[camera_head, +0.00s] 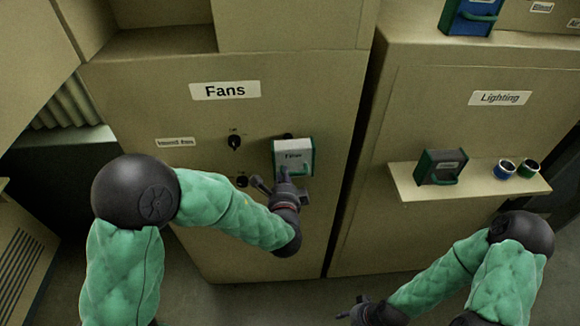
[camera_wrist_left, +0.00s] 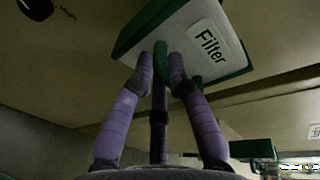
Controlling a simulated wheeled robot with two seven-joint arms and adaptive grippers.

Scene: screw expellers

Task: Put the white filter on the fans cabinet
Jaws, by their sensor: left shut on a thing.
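The white filter (camera_head: 293,154) has green sides and a "Filter" label. It is at the front of the fans cabinet (camera_head: 225,120), right of the black knobs; I cannot tell whether it is seated. My left gripper (camera_head: 283,182) is shut on its green handle at the lower front. The left wrist view shows the white filter (camera_wrist_left: 190,45) close up, with the fingers (camera_wrist_left: 163,70) around the handle. My right gripper (camera_head: 358,310) is low at the bottom, away from the cabinets; its fingers are small and dark.
A shelf (camera_head: 470,184) on the lighting cabinet (camera_head: 490,130) holds a dark filter (camera_head: 440,167) with green edges and two small round parts (camera_head: 504,169). A blue box (camera_head: 470,16) sits at the top right. Black knobs (camera_head: 234,142) stick out left of the white filter.

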